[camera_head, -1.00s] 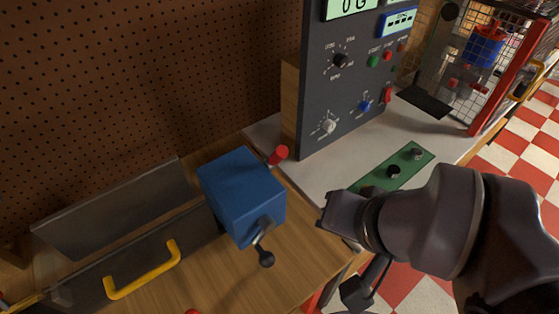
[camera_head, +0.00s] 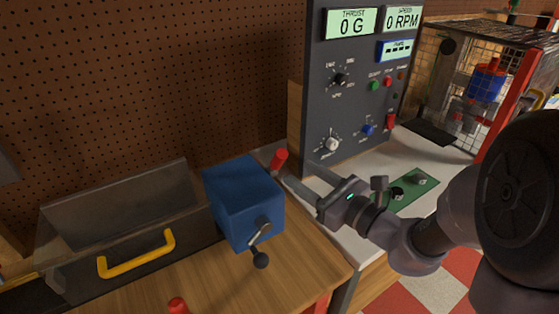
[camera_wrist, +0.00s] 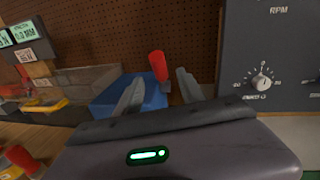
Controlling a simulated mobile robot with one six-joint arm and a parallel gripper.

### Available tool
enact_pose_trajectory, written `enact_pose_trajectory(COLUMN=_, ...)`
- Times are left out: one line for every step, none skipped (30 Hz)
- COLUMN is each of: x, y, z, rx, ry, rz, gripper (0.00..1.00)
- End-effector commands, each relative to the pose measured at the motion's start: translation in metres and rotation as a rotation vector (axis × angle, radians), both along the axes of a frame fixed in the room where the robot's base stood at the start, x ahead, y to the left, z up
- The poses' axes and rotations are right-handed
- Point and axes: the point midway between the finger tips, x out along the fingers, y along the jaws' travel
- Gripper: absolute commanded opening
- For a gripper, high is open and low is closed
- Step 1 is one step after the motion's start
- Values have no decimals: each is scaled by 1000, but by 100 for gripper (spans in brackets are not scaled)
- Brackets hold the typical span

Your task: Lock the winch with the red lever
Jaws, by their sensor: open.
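The winch is a blue box (camera_head: 243,200) on the wooden bench, with a crank and dark knob (camera_head: 260,258) on its front. The red lever (camera_head: 278,160) sticks up at the winch's right rear side, tilted to the right in the head view. My gripper (camera_head: 298,174) is open, its two fingers pointing at the lever from the right. In the wrist view the red lever (camera_wrist: 158,66) stands between and beyond the fingertips of my gripper (camera_wrist: 160,78), apart from both. The winch (camera_wrist: 130,92) is partly hidden behind the left finger.
A dark control panel (camera_head: 355,90) stands right behind my gripper. A green plate with knobs (camera_head: 418,190) lies on the white surface below my arm. A metal box with a yellow handle (camera_head: 137,254) is left of the winch. A red knob (camera_head: 178,305) shows at the bottom edge.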

Motion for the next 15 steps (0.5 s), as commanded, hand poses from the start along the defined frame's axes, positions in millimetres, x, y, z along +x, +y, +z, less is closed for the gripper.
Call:
enact_pose_trajectory(x=10, y=12, z=-2, rx=-1, ry=-2, rz=6, gripper=47)
enact_pose_trajectory(x=16, y=17, z=-2, rx=-1, ry=-2, rz=6, gripper=47)
enact_pose_trajectory(x=23, y=24, z=-2, rx=-1, ry=-2, rz=5, gripper=47)
enact_pose_trajectory(x=28, y=29, z=-2, rx=-1, ry=-2, rz=6, gripper=47)
enact_pose_trajectory(x=33, y=34, z=-2, rx=-2, ry=-1, rz=5, gripper=47)
enact_pose_trajectory(x=39, y=39, z=-2, rx=0, ry=0, rz=4, gripper=47)
enact_pose_trajectory(x=43, y=43, z=-2, rx=-2, ry=-1, rz=4, gripper=47)
enact_pose_trajectory(x=46, y=46, z=-1, rx=-2, ry=-1, rz=4, gripper=47)
enact_pose_trajectory(x=50, y=49, z=-1, rx=-2, ry=-1, rz=3, gripper=47)
enact_pose_trajectory(x=53, y=52, z=-1, rx=-2, ry=-1, rz=3, gripper=47)
enact_pose_trajectory(x=55, y=54, z=-1, rx=-1, ry=0, rz=3, gripper=47)
enact_pose_trajectory(x=57, y=55, z=-1, rx=-2, ry=0, rz=2, gripper=47)
enact_pose_trajectory(x=58, y=57, z=-1, rx=-2, ry=-1, rz=2, gripper=47)
enact_pose_trajectory(x=59, y=57, z=-1, rx=-2, ry=-1, rz=2, gripper=47)
enact_pose_trajectory(x=60, y=58, z=0, rx=-2, ry=0, rz=2, gripper=47)
